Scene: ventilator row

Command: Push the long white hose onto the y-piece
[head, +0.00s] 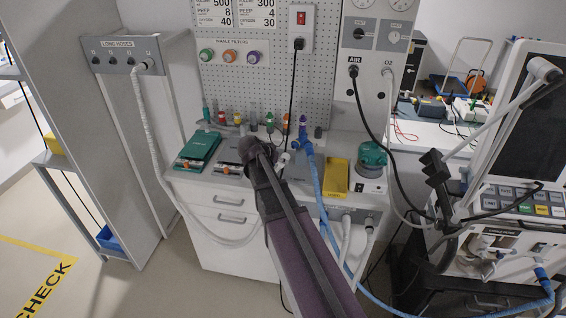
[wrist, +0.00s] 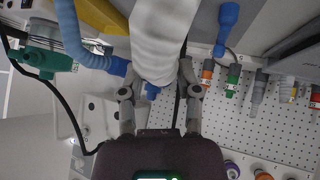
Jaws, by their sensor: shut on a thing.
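The long white hose (head: 151,125) hangs from the rack at the left, loops low in front of the cabinet and rises behind my arm. In the wrist view the hose (wrist: 158,40) fills the top middle, between my fingers. My gripper (wrist: 158,78) is shut on it near its end. In the head view my wrist hides the fingers and the hose end. I cannot make out the y-piece clearly. A blue connector (wrist: 118,66) on a blue hose and a blue fitting behind the white hose show close by; whether they join the y-piece or touch the hose, I cannot tell.
A blue hose (head: 317,180) runs down just right of my gripper. A yellow tray (head: 335,178), green case (head: 198,149) and teal-topped device (head: 372,158) stand on the counter. Coloured fittings line the pegboard (head: 272,80). A black cable hangs near my wrist. The ventilator (head: 520,150) stands right.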

